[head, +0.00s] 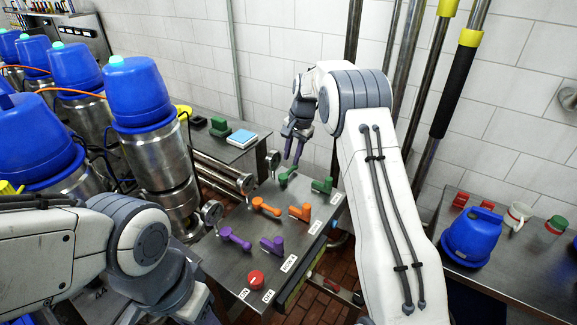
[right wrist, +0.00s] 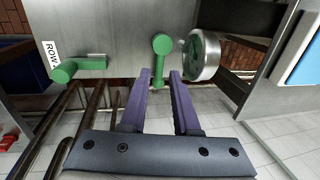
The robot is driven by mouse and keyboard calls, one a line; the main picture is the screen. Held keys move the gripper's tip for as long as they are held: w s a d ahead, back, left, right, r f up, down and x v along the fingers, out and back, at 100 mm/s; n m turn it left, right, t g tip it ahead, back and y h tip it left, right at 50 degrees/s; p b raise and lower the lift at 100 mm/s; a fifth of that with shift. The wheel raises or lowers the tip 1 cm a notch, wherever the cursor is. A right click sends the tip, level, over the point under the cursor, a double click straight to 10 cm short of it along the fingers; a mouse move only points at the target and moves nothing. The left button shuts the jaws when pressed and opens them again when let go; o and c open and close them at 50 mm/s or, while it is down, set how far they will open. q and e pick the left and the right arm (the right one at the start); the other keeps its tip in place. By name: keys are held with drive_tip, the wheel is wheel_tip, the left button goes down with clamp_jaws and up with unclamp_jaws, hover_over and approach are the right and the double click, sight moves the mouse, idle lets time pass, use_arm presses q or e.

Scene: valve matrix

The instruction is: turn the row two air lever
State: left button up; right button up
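A sloped steel panel (head: 225,262) carries three rows of paired levers: purple (head: 235,239) nearest, orange (head: 265,207) in the middle, green (head: 287,176) farthest. Row labels sit at the right edge; their numbers are too small to read surely. My right gripper (head: 293,158) hangs over the far-left green lever. In the right wrist view, its two purple fingers are apart, with the lower end of that green lever (right wrist: 162,50) showing in the gap between them; contact cannot be told. My left gripper (head: 185,300) is low at the left, its fingers not clear.
A round gauge (right wrist: 202,55) stands close beside the green lever. The other green lever (right wrist: 75,67) lies to its left in the right wrist view. A red knob (head: 256,279) is at the panel's near end. Blue-topped steel valves (head: 140,95) crowd the left; a bench (head: 510,267) is at right.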

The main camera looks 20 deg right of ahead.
sight(288, 172)
drive_tip(key=f, duration=0.2)
drive_tip(key=f+p, duration=0.1)
drive_tip(key=w+a+f, duration=0.1)
drive_tip(key=f, duration=0.1)
drive_tip(key=shift+f, duration=0.35)
drive_tip(key=shift+s+d, duration=0.1)
clamp_jaws()
drive_tip(key=shift+r, duration=0.1)
idle(0.9)
